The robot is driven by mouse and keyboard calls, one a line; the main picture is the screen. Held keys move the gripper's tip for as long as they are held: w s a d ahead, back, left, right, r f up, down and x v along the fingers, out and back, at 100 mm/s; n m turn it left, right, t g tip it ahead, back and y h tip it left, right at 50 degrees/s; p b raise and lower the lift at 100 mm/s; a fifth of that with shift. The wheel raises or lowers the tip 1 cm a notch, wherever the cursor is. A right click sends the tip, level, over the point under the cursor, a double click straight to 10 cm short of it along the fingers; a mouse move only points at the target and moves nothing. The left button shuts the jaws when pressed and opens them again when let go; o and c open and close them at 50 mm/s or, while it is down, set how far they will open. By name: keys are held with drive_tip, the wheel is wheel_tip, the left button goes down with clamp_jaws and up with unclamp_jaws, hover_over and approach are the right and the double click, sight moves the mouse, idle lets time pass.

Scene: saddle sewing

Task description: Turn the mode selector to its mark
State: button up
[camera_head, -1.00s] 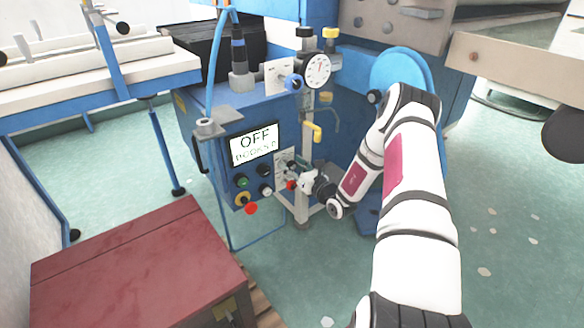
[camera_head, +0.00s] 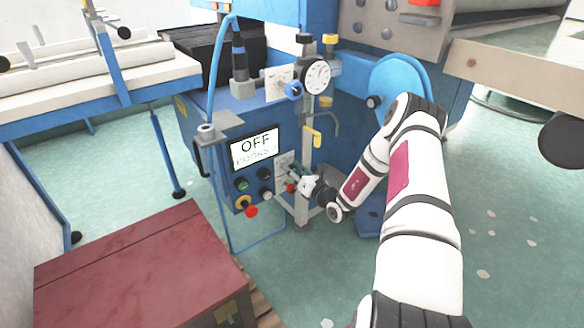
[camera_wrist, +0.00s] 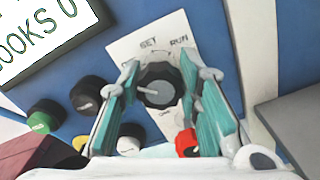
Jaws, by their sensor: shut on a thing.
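The mode selector (camera_wrist: 158,92) is a round black knob on a white label plate (camera_wrist: 122,46), seen in the wrist view. The plate reads SET at the top and RUN at the upper right; lower lettering is partly covered. A pale line on the knob's face points roughly left in the picture. My gripper (camera_wrist: 160,82) has its teal fingers on both sides of the knob, shut on it. In the head view my gripper (camera_head: 306,186) is at the panel's right side and hides most of the knob.
Green (camera_wrist: 42,116), black and white buttons sit left of the knob. A red-capped control (camera_wrist: 187,142) is close by the right finger. A dial gauge (camera_head: 316,76) and yellow handle (camera_head: 313,137) are above my gripper. A dark red cabinet (camera_head: 135,262) stands in front.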

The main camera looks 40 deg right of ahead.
drive_tip(key=m+p, duration=0.3)
drive_tip(key=m, duration=0.2)
drive_tip(key=shift+d+m, duration=0.1)
drive_tip(key=shift+m, duration=0.2)
drive_tip(key=m+p, duration=0.2)
drive_tip(key=m, duration=0.3)
drive_tip(key=shift+f, duration=0.1)
drive_tip(key=m+p, duration=0.1)
drive_tip(key=m, duration=0.5)
drive_tip(key=shift+f, duration=0.15)
drive_tip(key=m, duration=0.5)
drive_tip(key=shift+m, duration=0.3)
drive_tip(key=shift+f, duration=0.1)
drive_tip(key=o, duration=1.1)
drive_tip(key=shift+o, duration=0.2)
